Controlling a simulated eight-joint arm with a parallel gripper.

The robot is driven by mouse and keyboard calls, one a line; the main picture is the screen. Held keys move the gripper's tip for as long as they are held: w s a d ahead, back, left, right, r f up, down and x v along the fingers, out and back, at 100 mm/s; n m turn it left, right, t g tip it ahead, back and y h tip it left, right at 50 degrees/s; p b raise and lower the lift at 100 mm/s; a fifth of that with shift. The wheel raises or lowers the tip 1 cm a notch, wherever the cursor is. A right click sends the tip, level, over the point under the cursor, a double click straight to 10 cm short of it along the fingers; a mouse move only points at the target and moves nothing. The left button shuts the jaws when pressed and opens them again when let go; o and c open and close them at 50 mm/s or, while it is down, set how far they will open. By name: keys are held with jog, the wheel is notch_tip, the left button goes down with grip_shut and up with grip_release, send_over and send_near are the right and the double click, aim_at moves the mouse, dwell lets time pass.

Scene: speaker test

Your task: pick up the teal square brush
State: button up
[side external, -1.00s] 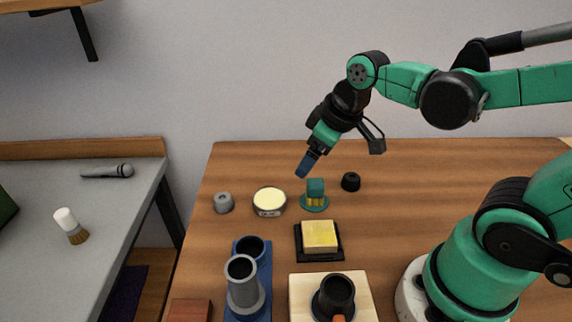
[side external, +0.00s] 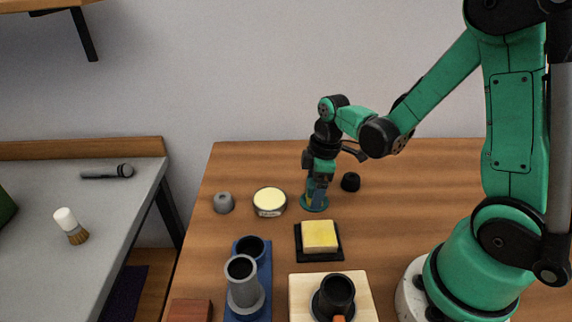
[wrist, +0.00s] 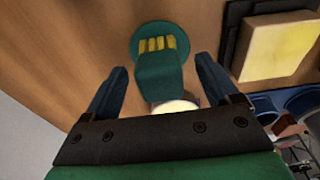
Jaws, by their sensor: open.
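The teal square brush (wrist: 158,78) has a blocky teal handle and yellow bristles. It stands bristles down on a round teal dish (side external: 312,208), which also shows in the wrist view (wrist: 140,36). My gripper (side external: 316,194) is down over the dish in the side view and hides most of the brush. In the wrist view my gripper (wrist: 161,64) is open, with one blue finger on each side of the brush handle. Gaps show between the handle and both fingers.
A round cream-topped tin (side external: 270,199) and a grey knob (side external: 223,203) stand left of the dish. A black knob (side external: 350,182) is close on the right. A yellow sponge (side external: 319,235) on a black tray lies in front. Bare wood (side external: 440,190) lies farther right.

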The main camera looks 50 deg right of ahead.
jog(key=shift+f, duration=0.5)
grip_shut()
jog(key=shift+r, duration=0.1)
notch_tip(320, 180, up, 20)
dwell(0.6)
jog(key=c, duration=1)
grip_release()
jog(key=shift+c, duration=1)
